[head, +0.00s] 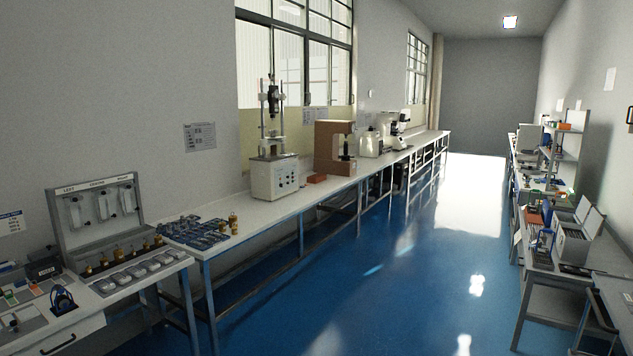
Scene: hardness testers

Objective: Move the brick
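A small flat red-brown block that looks like the brick (316,178) lies on the long white bench (225,229) along the left wall. It sits between the white testing machine (275,178) and a tall brown box-shaped unit (327,146), close to the bench's front edge. It is small and far off in the head view. Neither of my grippers is in view.
Blue tools (200,232) and small brass pieces lie at the bench's near end. An open grey case (100,215) stands at the near left. The blue floor (400,290) between is clear.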

